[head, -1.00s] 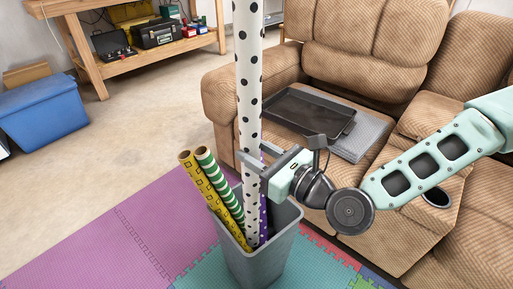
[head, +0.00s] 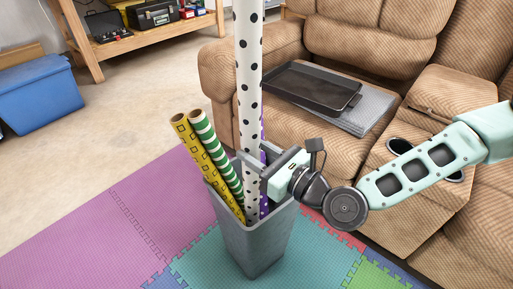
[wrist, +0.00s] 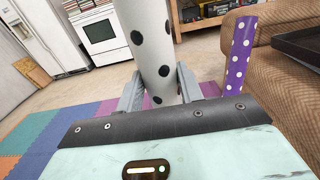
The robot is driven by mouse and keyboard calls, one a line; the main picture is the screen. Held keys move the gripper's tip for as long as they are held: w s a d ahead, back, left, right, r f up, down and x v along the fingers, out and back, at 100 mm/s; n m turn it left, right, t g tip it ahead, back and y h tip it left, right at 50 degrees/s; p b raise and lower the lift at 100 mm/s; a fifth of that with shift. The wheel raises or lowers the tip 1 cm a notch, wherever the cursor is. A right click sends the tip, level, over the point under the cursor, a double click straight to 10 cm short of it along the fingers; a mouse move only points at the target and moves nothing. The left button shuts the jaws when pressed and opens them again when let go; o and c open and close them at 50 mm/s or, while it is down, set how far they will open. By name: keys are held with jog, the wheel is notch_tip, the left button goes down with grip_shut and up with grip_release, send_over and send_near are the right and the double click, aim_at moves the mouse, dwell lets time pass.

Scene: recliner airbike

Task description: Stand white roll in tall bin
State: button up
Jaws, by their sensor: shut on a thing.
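The white roll (head: 248,75) with black dots is long and stands nearly upright, its top beyond the upper edge of the head view. My gripper (head: 252,163) is shut on it near the bin's rim. The wrist view shows the roll (wrist: 150,40) between the two grey fingers (wrist: 160,88). The tall bin (head: 255,243) is grey and stands on the foam mat. The roll's lower part is inside the bin; its bottom end is hidden, so I cannot tell whether it touches the bin floor.
A yellow roll (head: 205,165), a green striped roll (head: 217,155) and a purple dotted roll (wrist: 238,55) lean in the bin. The brown recliner sofa (head: 255,95) with a black tray (head: 312,88) is behind and right. A blue box (head: 38,98) and a wooden bench (head: 160,32) stand farther back.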

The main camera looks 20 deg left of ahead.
aim_at(256, 174)
jog(key=shift+f+b, duration=2.3)
jog(key=shift+f, duration=1.2)
jog(key=o, duration=0.6)
jog(key=o, duration=0.5)
jog(key=p+v, duration=0.4)
jog(key=v, duration=1.3)
jog(key=shift+s+d+f, duration=0.1)
jog(key=shift+s+d, duration=0.05)
jog(key=shift+d, duration=0.05)
